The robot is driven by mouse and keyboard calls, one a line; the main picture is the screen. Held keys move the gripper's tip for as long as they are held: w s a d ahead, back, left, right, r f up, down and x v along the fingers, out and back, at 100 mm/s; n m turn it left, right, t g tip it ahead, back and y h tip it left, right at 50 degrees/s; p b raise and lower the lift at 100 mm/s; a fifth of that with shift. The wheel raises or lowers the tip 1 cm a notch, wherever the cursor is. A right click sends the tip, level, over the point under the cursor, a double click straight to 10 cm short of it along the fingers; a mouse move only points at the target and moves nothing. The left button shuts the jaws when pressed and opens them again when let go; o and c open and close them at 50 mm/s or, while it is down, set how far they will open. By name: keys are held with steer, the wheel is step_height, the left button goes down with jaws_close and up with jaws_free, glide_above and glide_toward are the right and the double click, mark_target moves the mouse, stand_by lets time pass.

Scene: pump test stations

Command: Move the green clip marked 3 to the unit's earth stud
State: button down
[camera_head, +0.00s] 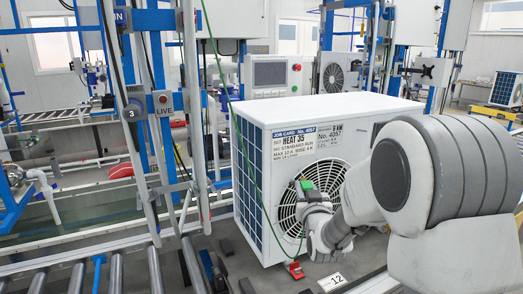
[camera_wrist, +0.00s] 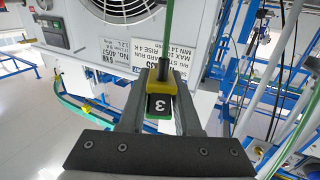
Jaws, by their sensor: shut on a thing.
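My gripper (camera_head: 318,208) is in front of the white pump unit (camera_head: 390,110), near its round fan grille. It is shut on the clip marked 3 (camera_head: 305,186), which shows green at its top in the head view. In the wrist view the clip (camera_wrist: 159,105) sits between the two fingers (camera_wrist: 160,88), with yellow and green body and a black face bearing an upside-down 3. A green cable (camera_head: 240,140) hangs from above and runs down in front of the unit's left side. I cannot make out the earth stud in either view.
Rollers (camera_head: 115,272) run along the front left. A control panel (camera_head: 270,74) stands behind. A floor plate marked 12 (camera_head: 332,281) lies in front.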

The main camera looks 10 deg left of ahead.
steer(key=s+d+f+m+h, duration=0.1)
steer(key=s+d+f+h, duration=0.1)
steer(key=s+d+f, duration=0.2)
steer(key=d+f, duration=0.3)
steer(key=d, duration=0.3)
steer(key=shift+s+m+h, duration=0.2)
steer(key=shift+m+h, duration=0.1)
